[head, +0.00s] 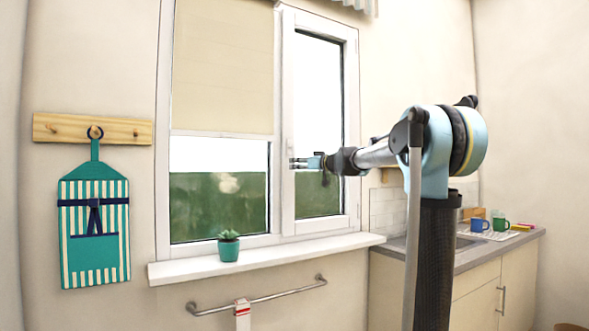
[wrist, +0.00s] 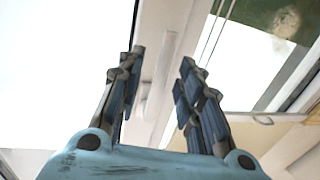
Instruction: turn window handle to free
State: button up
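The window handle (wrist: 158,78) is a slim white bar on the white window frame, lying between my fingers in the wrist view. It runs along the frame strip in that view. My gripper (wrist: 162,58) is open, with one dark finger on each side of the handle and gaps visible on both sides. In the head view my gripper (head: 299,162) reaches left to the upright of the right window sash (head: 288,110). The sash looks closed.
A beige blind (head: 222,65) covers the upper left pane. A potted succulent (head: 228,248) stands on the white sill (head: 300,250), with a towel rail (head: 260,300) below. A counter with mugs (head: 478,225) stands at right.

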jog(key=shift+x, duration=1.75)
jog(key=shift+c, duration=0.4)
